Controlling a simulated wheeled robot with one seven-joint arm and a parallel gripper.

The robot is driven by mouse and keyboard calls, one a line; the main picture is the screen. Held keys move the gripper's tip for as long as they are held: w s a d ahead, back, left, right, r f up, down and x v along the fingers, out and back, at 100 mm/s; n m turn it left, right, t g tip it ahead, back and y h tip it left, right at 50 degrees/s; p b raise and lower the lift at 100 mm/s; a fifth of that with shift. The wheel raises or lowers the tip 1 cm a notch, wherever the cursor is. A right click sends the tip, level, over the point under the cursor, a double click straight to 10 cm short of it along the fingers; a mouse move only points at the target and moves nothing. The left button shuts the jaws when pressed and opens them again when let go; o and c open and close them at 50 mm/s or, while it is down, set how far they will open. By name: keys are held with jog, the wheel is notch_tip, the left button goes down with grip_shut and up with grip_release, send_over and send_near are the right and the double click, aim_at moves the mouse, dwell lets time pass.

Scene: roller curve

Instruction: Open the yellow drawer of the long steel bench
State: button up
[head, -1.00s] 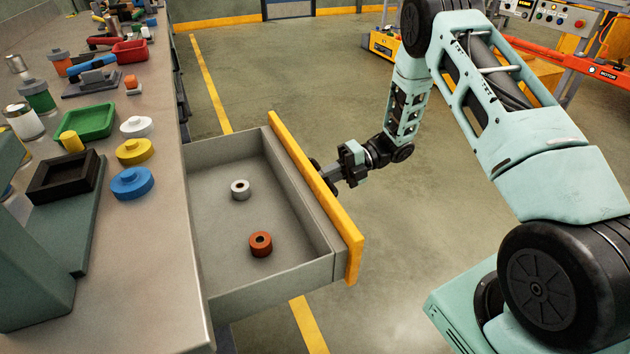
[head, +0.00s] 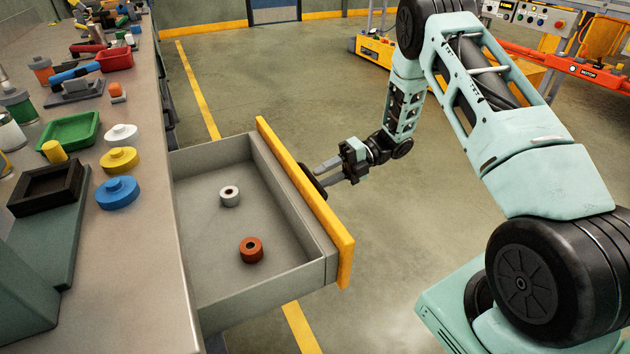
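The yellow-fronted drawer (head: 305,200) of the long steel bench (head: 160,230) stands pulled well out, its grey tray open to view. Inside lie a light grey ring (head: 230,196) and an orange-brown ring (head: 251,249). A dark handle (head: 313,182) shows on the outer side of the yellow front, partly hidden behind it. My gripper (head: 322,174) is at the right of the drawer front, by the handle. Its two fingers look spread apart, with a gap between them; the fingertips are close to the handle. Whether they touch it is hard to see.
The bench top carries a green tray (head: 70,131), a red tray (head: 115,58), a black tray (head: 48,187) and blue (head: 117,192), yellow and white round pieces. The floor right of the drawer is open. An orange-red machine (head: 560,62) stands at the back right.

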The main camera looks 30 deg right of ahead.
jog(key=v, duration=1.4)
jog(key=shift+b, duration=0.3)
